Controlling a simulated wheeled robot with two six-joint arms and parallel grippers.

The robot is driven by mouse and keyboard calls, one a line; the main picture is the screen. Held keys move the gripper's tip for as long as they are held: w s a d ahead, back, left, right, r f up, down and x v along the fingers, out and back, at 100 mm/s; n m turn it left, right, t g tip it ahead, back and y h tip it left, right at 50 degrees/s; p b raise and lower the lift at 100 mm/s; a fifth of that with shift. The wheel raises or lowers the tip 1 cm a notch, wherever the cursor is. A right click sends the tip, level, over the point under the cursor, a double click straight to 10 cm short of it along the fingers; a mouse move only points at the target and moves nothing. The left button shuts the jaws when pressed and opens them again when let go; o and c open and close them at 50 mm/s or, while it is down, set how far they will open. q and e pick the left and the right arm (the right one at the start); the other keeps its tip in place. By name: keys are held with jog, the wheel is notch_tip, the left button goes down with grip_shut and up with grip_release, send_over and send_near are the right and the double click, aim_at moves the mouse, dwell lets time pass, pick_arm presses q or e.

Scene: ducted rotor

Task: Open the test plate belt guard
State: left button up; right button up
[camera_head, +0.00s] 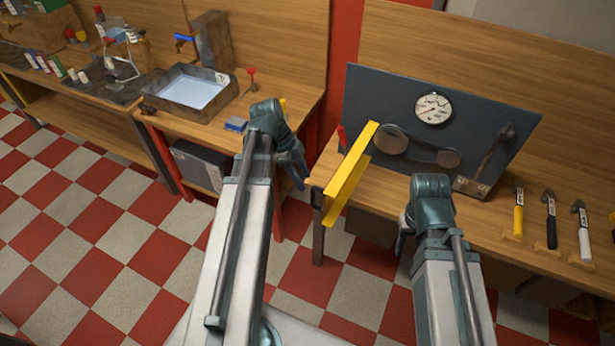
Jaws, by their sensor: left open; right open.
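The dark test plate (480,108) stands upright at the back of the right bench. The yellow belt guard (350,175) stands out from the plate's left side toward me, seen nearly edge-on. Two round pulleys with a belt (425,150) show uncovered on the plate, right of the guard. My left gripper (297,176) is open, left of the guard and apart from it. My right gripper (402,243) is open and mostly hidden behind its wrist, in front of the bench's edge, right of the guard. Neither gripper holds anything I can see.
A round gauge (433,108) and a lever on a metal base (470,187) are on or by the plate. Several hammer-like tools (551,220) stand at the right. A water-filled tray (198,92) sits on the left bench. The checkered floor between the benches is clear.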

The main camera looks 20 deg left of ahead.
pick_arm(q)
jog(key=shift+p+v, duration=0.65)
jog(key=shift+v, duration=0.45)
pick_arm(e)
notch_tip(320, 180, up, 2)
pick_arm(q)
jog(key=shift+s, duration=0.1)
pick_arm(e)
jog(key=shift+s, duration=0.1)
